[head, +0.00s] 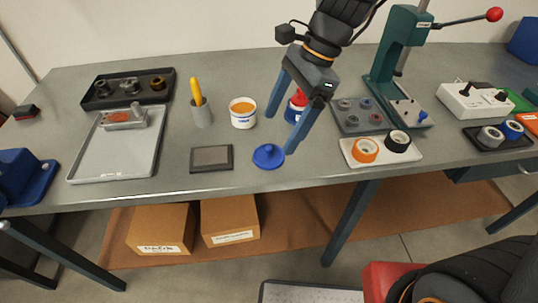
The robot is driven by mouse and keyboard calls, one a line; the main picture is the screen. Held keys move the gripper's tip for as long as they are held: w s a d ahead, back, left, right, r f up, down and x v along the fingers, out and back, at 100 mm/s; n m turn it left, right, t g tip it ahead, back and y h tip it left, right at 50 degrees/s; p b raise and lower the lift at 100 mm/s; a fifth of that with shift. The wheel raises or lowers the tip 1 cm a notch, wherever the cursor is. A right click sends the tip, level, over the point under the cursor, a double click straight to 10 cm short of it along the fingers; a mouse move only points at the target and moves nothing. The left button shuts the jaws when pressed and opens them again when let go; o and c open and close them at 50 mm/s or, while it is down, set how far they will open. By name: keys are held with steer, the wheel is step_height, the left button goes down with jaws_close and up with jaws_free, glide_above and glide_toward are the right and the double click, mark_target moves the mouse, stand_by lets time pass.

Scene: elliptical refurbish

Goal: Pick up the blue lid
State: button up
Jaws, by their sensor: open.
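The blue lid (268,157) lies on the grey workbench near its front edge, with a small knob on top. My gripper (280,133) is open, with its two long blue-grey fingers pointing down. The right fingertip is close to the lid's right edge in the picture, and the left fingertip is up and behind the lid. I cannot tell from this view how high the fingertips are above the bench. Nothing shows between the fingers except a red and blue bottle (297,103) standing behind, partly hidden by the right finger.
A dark square pad (211,158) lies left of the lid. A white tub (243,113) with orange contents stands behind it. A white tray (351,160) with tape rolls and a green press (398,50) are to the right. A grey tray (88,160) is at left.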

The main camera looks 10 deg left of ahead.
mark_target(271, 147)
steer(key=shift+p+x, duration=0.35)
steer(key=shift+x, duration=3.2)
steer(key=shift+w+d, duration=0.1)
steer(key=c, duration=1.1)
